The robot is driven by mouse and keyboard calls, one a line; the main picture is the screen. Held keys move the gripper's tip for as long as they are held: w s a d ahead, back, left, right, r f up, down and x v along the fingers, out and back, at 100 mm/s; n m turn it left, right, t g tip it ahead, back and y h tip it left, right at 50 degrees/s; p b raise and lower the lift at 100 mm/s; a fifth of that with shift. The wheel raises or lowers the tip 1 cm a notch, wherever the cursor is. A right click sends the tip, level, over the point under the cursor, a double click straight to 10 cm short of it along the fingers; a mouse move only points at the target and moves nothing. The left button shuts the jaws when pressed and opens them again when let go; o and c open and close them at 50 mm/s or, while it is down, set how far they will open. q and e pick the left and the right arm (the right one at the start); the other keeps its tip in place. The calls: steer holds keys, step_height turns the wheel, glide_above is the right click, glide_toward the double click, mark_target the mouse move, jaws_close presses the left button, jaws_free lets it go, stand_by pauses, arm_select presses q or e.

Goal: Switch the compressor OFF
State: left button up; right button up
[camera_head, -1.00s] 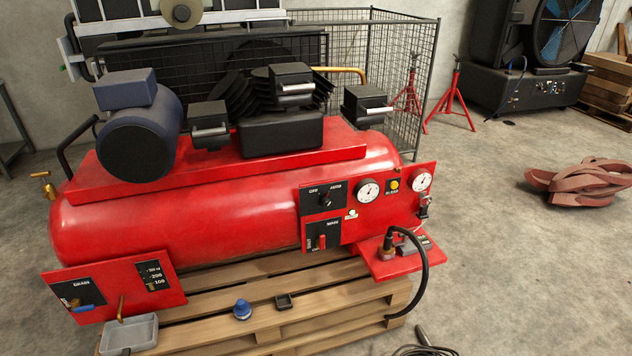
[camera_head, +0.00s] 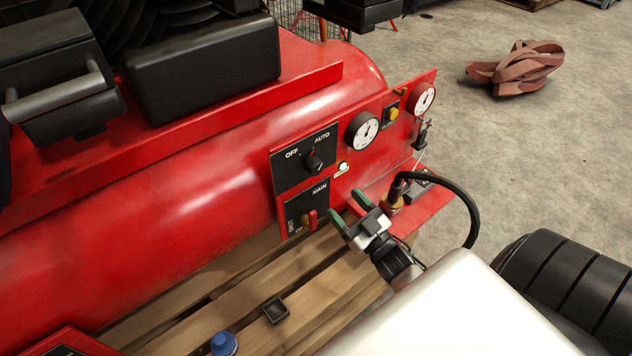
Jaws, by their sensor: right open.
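The red compressor (camera_head: 215,195) fills the left and middle of the head view. Its front panel carries a black OFF/AUTO plate with a dark rotary knob (camera_head: 314,160); I cannot tell surely which label the knob faces. Below it is the MAIN plate with a red switch handle (camera_head: 310,219). My right gripper (camera_head: 349,209) is open and empty, its green-tipped fingers pointing at the panel. It is just right of the MAIN switch and below the knob, apparently apart from both. My left gripper is not in view.
Two gauges (camera_head: 363,131) and a yellow button (camera_head: 392,114) sit right of the knob. A black hose (camera_head: 465,205) curves from a brass fitting beside my right gripper. A small black tray (camera_head: 275,310) and a blue cap (camera_head: 223,343) are on the wooden pallet (camera_head: 235,300).

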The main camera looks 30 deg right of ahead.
mark_target(318, 169)
steer(key=shift+y, duration=0.3)
steer(key=x, duration=0.5)
steer(key=r+x, duration=0.1)
steer(key=x, duration=0.5)
steer(key=shift+s+r, duration=0.15)
steer(key=shift+r, duration=0.05)
steer(key=c, duration=0.9)
